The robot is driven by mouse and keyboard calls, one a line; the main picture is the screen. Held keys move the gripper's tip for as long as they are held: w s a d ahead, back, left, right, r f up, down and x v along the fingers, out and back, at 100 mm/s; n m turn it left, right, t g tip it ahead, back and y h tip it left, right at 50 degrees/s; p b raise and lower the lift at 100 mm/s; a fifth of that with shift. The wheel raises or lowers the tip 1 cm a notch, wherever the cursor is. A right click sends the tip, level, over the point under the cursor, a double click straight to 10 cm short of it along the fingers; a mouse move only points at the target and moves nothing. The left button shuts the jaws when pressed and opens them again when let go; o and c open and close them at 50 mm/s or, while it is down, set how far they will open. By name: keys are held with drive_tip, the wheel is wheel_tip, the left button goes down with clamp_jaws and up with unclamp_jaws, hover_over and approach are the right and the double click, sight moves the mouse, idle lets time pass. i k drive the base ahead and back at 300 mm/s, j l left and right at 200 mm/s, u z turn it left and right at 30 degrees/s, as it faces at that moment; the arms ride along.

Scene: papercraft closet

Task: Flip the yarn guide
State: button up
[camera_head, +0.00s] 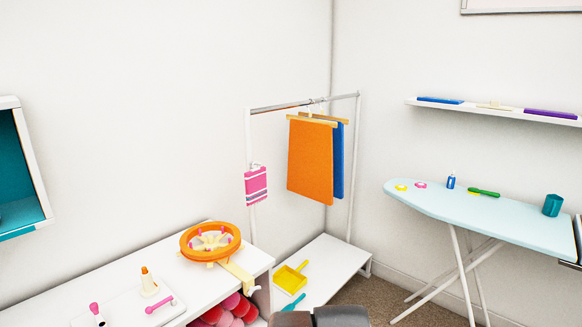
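An orange ring-shaped device (187,253) with pink pegs and a cream centre sits on the white bench top (110,278) at the lower left. A flat cream strip (238,276) sticks out from its lower right side, over the bench edge, with a small white piece at its end. I cannot tell for certain which part is the yarn guide; the strip may be it. Dark grey parts of my own arm show at the bottom edge, to the right of the device and apart from it. My gripper's fingers are not seen.
Pink and red round things fill the space below. A clothes rack (249,150) stands behind, an ironing board (480,215) at right. Carpet between is clear.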

sight(148, 310)
drive_tip(key=i+j+u, duration=0.3)
drive_tip(key=i, duration=0.2)
drive_tip(key=i+j+u, duration=0.25)
drive_tip(key=i, duration=0.25)
